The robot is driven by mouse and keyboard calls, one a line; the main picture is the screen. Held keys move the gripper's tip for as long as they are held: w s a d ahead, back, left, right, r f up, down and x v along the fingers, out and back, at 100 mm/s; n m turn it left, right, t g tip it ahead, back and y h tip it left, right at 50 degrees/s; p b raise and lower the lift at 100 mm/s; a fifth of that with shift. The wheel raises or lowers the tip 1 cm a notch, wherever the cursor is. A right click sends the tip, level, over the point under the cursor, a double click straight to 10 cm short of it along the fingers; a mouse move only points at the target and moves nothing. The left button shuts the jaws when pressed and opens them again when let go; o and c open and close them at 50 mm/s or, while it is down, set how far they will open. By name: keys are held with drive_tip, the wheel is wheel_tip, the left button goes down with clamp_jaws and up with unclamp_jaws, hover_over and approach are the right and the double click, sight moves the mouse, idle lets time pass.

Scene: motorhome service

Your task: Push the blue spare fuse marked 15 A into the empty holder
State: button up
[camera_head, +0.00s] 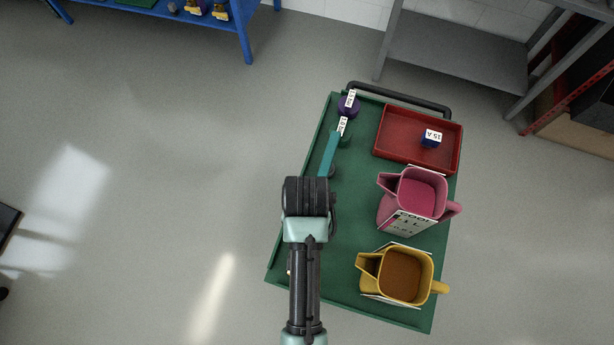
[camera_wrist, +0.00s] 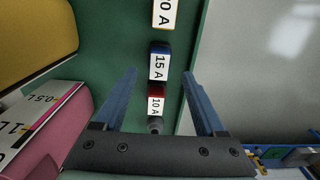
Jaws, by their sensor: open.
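The blue spare fuse (camera_head: 431,138), its white label reading 15 A, lies in the red tray (camera_head: 452,169) on the green-topped cart. My gripper (camera_head: 329,153) is over the cart's left side, left of the tray, apart from that fuse. In the wrist view my gripper (camera_wrist: 158,75) is open, with nothing held between its fingers. Below it is a row with another blue 15 A fuse (camera_wrist: 160,50) and a red 10 A fuse (camera_wrist: 156,91). A grey round piece (camera_wrist: 155,127) beside the red fuse looks like the empty holder; it is partly hidden by my gripper.
A pink jug (camera_head: 418,188) and a yellow jug (camera_head: 404,275) stand on the cart's right side. A black handle (camera_head: 400,94) edges the cart's far end.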

drive_tip(key=shift+f+p, duration=0.5)
drive_tip(key=shift+f, duration=2.4)
clamp_jaws()
